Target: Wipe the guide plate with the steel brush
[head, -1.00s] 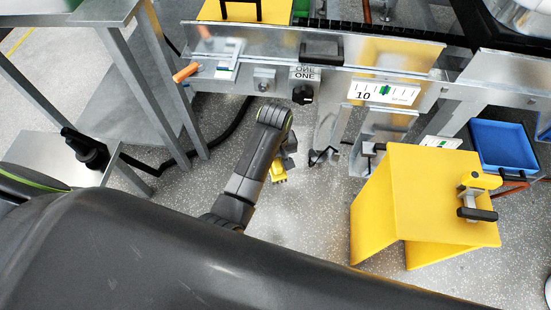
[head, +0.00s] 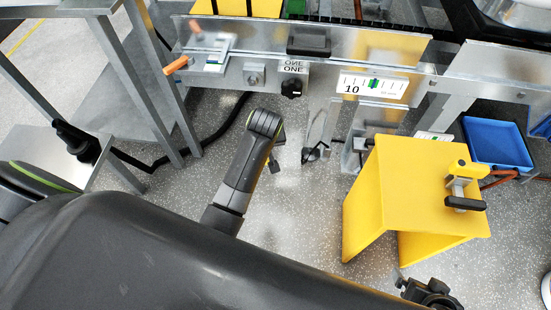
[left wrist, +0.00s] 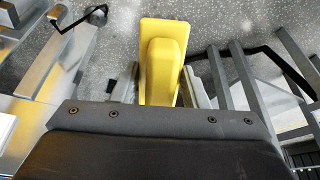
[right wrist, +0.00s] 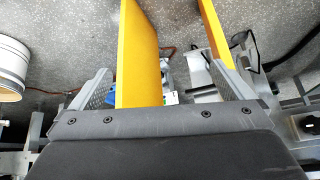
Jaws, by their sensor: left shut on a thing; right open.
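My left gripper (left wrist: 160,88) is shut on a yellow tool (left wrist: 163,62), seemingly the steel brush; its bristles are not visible. In the head view my left gripper (head: 275,163) hangs mostly hidden behind its own arm, over the floor in front of the machine. A long shiny metal plate (head: 250,34), which looks like the guide plate, runs along the machine's front, apart from the gripper. My right gripper (head: 428,290) is open at the lower right; in the right wrist view its fingers (right wrist: 162,85) point toward a yellow stand, with nothing visibly gripped.
The yellow stand (head: 425,190) is at the right, with a clamp-like piece (head: 463,188) on top. A blue tray (head: 497,143) lies behind it. A black knob (head: 291,88), an orange handle (head: 176,65) and a scale label (head: 373,86) are on the machine front. Metal frame legs stand at the left.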

